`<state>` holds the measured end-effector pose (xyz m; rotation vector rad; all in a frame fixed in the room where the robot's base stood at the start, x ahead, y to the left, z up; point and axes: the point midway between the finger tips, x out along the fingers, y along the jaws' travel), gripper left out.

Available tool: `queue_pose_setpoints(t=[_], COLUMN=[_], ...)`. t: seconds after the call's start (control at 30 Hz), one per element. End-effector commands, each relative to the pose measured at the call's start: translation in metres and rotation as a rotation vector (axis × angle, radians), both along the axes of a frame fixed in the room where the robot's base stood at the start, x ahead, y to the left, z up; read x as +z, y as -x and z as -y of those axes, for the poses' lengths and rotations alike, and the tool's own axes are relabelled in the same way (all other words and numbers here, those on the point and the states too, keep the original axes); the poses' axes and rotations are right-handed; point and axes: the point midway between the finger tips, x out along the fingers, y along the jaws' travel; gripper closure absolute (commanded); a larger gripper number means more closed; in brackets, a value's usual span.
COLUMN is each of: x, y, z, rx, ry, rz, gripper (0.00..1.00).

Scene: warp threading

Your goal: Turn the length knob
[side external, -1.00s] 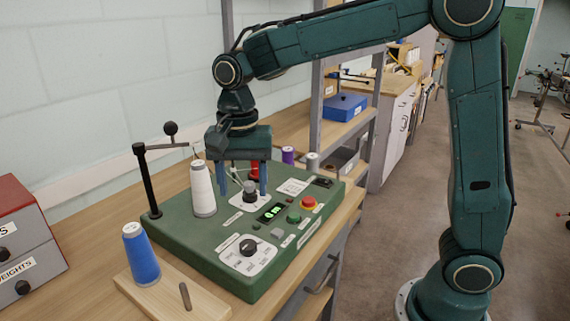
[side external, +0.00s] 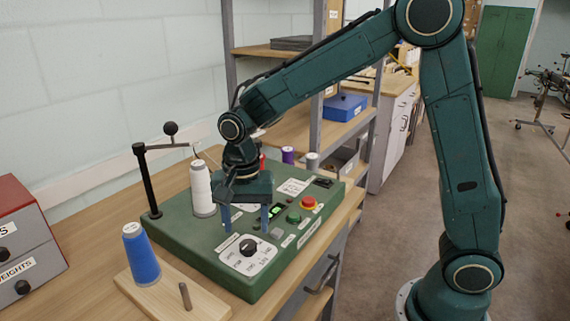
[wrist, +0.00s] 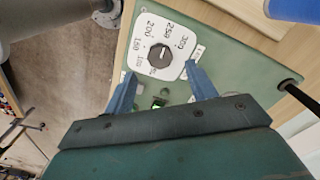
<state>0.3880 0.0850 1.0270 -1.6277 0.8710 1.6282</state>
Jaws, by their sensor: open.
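The black knob (side external: 248,246) sits on a white dial plate at the front corner of the green panel (side external: 216,258). In the wrist view the knob (wrist: 159,55) shows round, with a scale of numbers such as 200, 250 and 300 around it. My gripper (side external: 246,227) points down over the panel, just behind the dial. It is open and empty. In the wrist view its two blue fingertips (wrist: 160,75) are spread wide, near the edge of the dial plate and not around the knob. The second knob further back on the panel is hidden by my gripper.
A white thread cone (side external: 203,190) stands on the panel beside my gripper. A red button (side external: 308,203) and a green button (side external: 293,218) lie to the right. A blue cone (side external: 140,255) stands on a wooden board at the left. A black post (side external: 148,180) rises behind.

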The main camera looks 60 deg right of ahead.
Motion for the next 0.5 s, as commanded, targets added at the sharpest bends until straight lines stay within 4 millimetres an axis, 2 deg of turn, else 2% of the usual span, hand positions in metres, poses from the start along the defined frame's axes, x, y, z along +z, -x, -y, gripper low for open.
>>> queue_pose_setpoints(t=[0.2, 0.5], x=[-0.031, -0.049], y=[0.0, 0.0], z=[0.0, 0.0], rx=[0.0, 0.0], ry=[0.001, 0.0], rz=[-0.003, 0.0], gripper=[0.44, 0.44])
